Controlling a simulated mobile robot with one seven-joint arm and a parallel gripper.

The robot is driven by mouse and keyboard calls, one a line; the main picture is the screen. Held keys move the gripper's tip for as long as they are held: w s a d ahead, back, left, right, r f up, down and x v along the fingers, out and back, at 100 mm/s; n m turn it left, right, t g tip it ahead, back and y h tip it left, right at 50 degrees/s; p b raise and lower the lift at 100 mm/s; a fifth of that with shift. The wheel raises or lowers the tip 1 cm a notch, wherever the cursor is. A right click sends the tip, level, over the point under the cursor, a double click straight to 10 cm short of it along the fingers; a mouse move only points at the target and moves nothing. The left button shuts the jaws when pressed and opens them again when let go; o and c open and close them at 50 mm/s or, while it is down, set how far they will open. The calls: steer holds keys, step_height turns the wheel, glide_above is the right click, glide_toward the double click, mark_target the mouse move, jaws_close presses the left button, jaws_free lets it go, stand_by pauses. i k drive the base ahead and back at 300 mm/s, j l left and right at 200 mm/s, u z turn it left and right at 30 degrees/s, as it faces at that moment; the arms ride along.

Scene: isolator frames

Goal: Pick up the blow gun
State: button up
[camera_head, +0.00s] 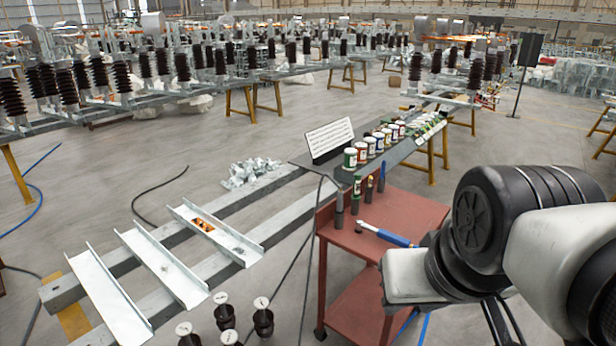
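A slim tool with a silver tip and a blue body, which looks like the blow gun (391,237), lies on the top shelf of the red cart (407,207). Its silver end points left, and its right end is close to or behind my arm. I cannot tell whether the arm covers part of it. My arm's black and white links fill the lower right of the head view, in front of the cart. No gripper fingers can be made out, so my gripper's place and state do not show.
Upright bottle-like tools (356,194) stand along the cart's left edge. Several cans (350,158) and a white sign (329,138) stand on the beam behind. Metal channels (216,232) lie on beams at left. Dark insulators (263,318) stand at bottom centre. Hoses cross the floor.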

mark_target(340, 195)
steer(key=i+z, duration=0.25)
steer(key=i+j+z, duration=0.25)
steer(key=i, duration=0.2)
steer(key=i+j+z, duration=0.2)
steer(key=j, duration=0.15)
steer(key=i+j+z, duration=0.15)
steer(key=j, duration=0.25)
steer(key=i+j+z, duration=0.2)
steer(key=j, duration=0.2)
steer(key=j+z, duration=0.2)
steer(key=j, duration=0.25)
